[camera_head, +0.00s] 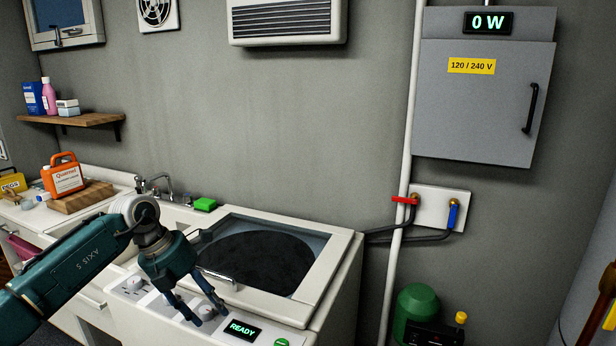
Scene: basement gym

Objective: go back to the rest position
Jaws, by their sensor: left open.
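My left gripper (204,312) comes in from the left on its teal arm. Its fingers are apart with nothing between them, and they point down in front of the washer's control panel, near a knob. The white top-loading washer (340,262) has a closed lid with a dark round window and a lit READY display (243,330). My right gripper does not show.
A shelf (75,119) hangs above. At right are a grey electrical box (480,105), a pipe, red and blue valves, and a green tank (416,306).

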